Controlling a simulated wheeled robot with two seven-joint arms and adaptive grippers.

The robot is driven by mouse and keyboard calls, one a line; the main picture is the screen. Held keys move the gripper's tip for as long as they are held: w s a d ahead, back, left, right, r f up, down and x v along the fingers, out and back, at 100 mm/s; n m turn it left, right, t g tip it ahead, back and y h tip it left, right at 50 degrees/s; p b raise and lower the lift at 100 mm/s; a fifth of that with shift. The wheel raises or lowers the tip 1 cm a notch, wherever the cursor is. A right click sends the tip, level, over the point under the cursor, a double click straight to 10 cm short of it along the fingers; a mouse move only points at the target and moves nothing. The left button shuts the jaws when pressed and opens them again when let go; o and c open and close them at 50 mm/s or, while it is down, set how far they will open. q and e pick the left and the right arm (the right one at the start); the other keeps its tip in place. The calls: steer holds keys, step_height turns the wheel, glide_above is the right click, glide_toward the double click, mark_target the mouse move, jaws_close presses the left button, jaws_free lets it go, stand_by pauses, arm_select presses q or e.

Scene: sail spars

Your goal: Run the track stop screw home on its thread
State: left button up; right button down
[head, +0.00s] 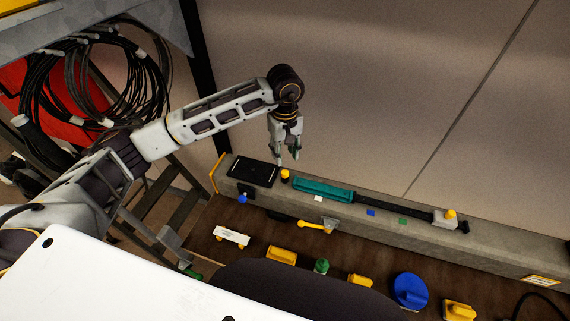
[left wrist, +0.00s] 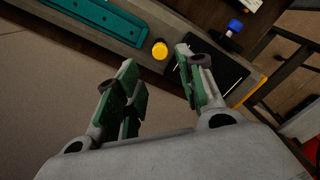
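A yellow round-headed screw or knob (head: 285,175) with a dark lower part stands on the grey ledge beside the left end of the teal track piece (head: 322,189). A second yellow knob (head: 450,214) tops a pale block towards the track's right end. I cannot tell for certain which is the track stop screw. My left gripper (head: 288,161) points down just above the first knob. In the left wrist view my fingers (left wrist: 158,62) are apart and empty, with the yellow head (left wrist: 159,50) just beyond the gap between their tips. My right gripper is out of view.
A black plate (head: 253,171) lies on the ledge left of the knob. The brown bench (head: 262,228) in front carries a yellow lever (head: 318,226), yellow blocks, a green-topped item (head: 321,266) and a blue disc (head: 409,290). A plain wall rises behind the ledge.

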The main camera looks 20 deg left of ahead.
mark_target(285, 172)
arm_select(q)
steer(key=shift+s+f, duration=0.1)
steer(key=shift+f, duration=0.55)
steer(key=shift+f+b, duration=0.9)
steer(key=shift+f, duration=2.65)
steer(key=shift+r, duration=0.1)
jaws_close()
steer(key=m, duration=0.8)
steer(key=shift+m, duration=0.4)
steer(key=m, duration=0.4)
steer(key=shift+m, duration=0.4)
steer(key=m, duration=0.4)
steer(key=shift+m, duration=0.4)
jaws_free()
